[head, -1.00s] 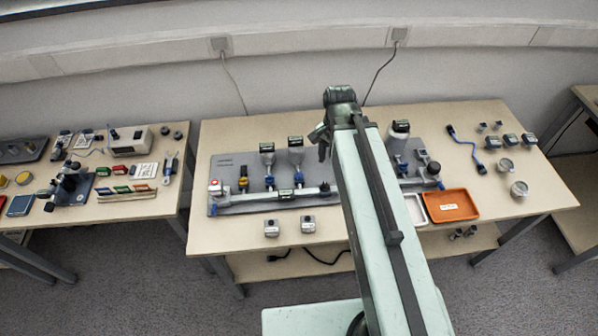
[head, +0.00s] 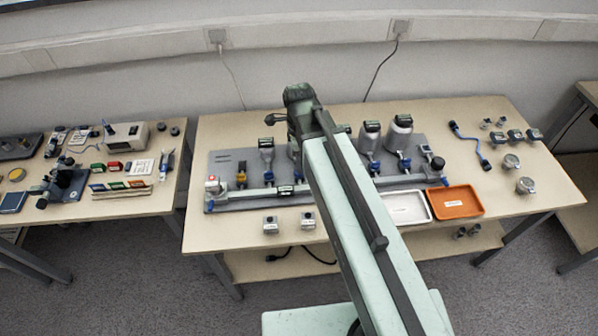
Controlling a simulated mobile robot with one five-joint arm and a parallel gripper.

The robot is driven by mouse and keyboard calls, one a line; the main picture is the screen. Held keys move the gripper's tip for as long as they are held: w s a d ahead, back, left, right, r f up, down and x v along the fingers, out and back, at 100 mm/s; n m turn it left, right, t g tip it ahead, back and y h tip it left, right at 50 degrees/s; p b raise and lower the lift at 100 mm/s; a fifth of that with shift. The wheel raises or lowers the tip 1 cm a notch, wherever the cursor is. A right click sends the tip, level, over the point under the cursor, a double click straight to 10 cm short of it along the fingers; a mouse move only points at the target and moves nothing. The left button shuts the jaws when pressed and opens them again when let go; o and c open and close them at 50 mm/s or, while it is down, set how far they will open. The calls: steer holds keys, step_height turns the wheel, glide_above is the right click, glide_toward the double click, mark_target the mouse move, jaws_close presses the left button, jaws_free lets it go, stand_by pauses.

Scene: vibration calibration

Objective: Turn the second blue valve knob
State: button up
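The grey valve panel (head: 232,165) lies on the middle table with a row of blue valve knobs below upright fittings. The first blue knob from the left (head: 268,177) is in plain view. The second blue knob (head: 297,174) shows only in part beside my arm, and the fitting above it is mostly hidden. Two more blue knobs, the third (head: 375,167) and the fourth (head: 404,164), are right of my arm. My gripper (head: 281,118) is at the arm's far end, above the back of the panel near the second fitting. Its fingers are too small and dark to read.
A white tray (head: 427,203) and an orange tray (head: 478,203) stand at the panel's front right. A left table (head: 110,212) holds several tools and devices.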

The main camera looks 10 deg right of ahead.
step_height(320, 180, down, 4)
steer(key=b, duration=0.3)
steer(key=shift+f, duration=0.2)
steer(key=shift+r, duration=0.1)
jaws_close()
